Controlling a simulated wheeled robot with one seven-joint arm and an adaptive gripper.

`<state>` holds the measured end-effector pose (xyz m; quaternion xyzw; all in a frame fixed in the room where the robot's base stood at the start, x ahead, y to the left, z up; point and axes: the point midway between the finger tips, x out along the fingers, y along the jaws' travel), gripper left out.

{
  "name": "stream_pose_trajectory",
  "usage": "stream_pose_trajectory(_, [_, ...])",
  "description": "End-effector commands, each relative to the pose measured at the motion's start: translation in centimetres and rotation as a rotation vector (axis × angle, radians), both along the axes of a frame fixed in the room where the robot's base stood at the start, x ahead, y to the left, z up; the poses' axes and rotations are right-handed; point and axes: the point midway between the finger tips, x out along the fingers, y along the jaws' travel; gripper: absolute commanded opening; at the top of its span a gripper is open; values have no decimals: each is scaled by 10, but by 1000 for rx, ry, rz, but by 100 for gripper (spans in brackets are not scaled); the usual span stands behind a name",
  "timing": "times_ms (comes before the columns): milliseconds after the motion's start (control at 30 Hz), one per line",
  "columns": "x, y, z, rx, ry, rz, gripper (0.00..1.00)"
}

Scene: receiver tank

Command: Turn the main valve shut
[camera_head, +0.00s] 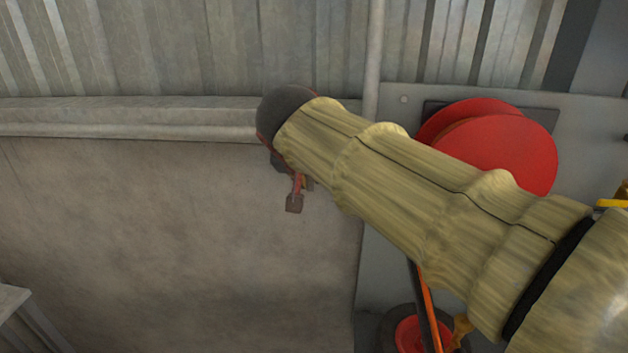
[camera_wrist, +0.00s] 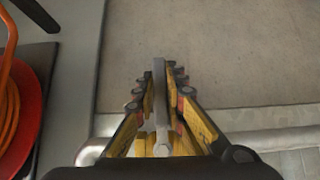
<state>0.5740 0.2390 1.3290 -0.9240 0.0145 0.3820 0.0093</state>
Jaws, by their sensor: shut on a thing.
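My gripper (camera_wrist: 159,84) has yellow fingers with dark joints and is shut on a narrow grey bar (camera_wrist: 160,112) that lies lengthwise between them. I cannot tell what the bar belongs to. In the head view my gripper (camera_head: 295,196) shows only as a small reddish finger with a dark tip below my wrist, in front of the concrete wall. My arm hides the rest of it, and the bar cannot be made out there. I cannot pick out the main valve in either view.
A red hose reel (camera_head: 515,150) is on the grey panel (camera_head: 590,130), partly behind my arm. A red reel with orange hose (camera_wrist: 28,125) shows at left in the wrist view. A ledge (camera_head: 130,118) crosses the wall. The concrete wall (camera_head: 150,230) at left is bare.

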Motion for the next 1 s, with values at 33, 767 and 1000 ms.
stream_pose_trajectory(33, [-1, 1, -5, 3, 9, 0, 0])
stream_pose_trajectory(767, [0, 1, -2, 9, 4, 0, 29])
stream_pose_trajectory(1000, [0, 1, -1, 9, 2, -1, 31])
